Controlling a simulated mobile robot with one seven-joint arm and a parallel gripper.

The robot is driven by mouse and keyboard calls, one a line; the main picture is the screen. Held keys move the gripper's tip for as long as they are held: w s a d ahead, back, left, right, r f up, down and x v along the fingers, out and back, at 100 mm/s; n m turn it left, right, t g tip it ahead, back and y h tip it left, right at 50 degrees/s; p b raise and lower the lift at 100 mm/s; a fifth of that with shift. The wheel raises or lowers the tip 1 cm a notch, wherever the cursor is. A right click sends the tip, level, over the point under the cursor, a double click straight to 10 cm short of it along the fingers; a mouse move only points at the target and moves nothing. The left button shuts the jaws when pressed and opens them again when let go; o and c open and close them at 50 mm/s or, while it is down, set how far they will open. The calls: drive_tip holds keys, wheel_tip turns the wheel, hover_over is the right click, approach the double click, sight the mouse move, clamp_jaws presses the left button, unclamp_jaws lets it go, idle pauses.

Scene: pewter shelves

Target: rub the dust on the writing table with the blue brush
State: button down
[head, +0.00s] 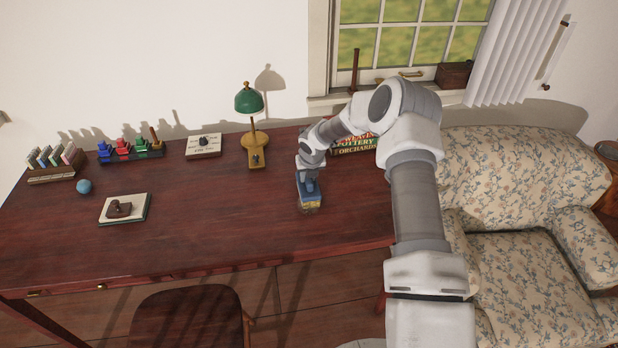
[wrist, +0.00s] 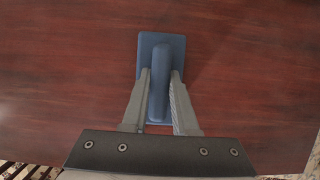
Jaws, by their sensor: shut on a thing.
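The blue brush (wrist: 149,48) has a flat rectangular base and a raised rounded handle. In the wrist view my gripper (wrist: 160,82) is shut on that handle, one finger on each side. In the head view the brush (head: 309,193) is at the right part of the dark red writing table (head: 215,222), with my gripper (head: 309,178) above it. A yellowish patch shows under its near edge; I cannot tell whether this is bristles or dust. The brush looks on or just over the tabletop. No other dust can be made out.
A green lamp (head: 254,148), a white block with a dark knob (head: 203,146) and books (head: 355,144) stand along the back. A notepad with a brown stamp (head: 125,208) and a blue ball (head: 84,186) are left. An armchair (head: 515,200) is right. The table's middle is clear.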

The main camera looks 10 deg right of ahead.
sight(311, 185)
drive_tip(key=shift+w+f, duration=0.2)
drive_tip(key=shift+w, duration=1.65)
drive_tip(key=shift+s+r, duration=0.15)
drive_tip(key=shift+s, duration=1.9)
drive_tip(key=shift+s+b, duration=0.3)
drive_tip(key=shift+s, duration=1.6)
drive_tip(key=shift+s+b, duration=1.05)
drive_tip(key=shift+s, duration=0.95)
drive_tip(key=shift+p, duration=0.45)
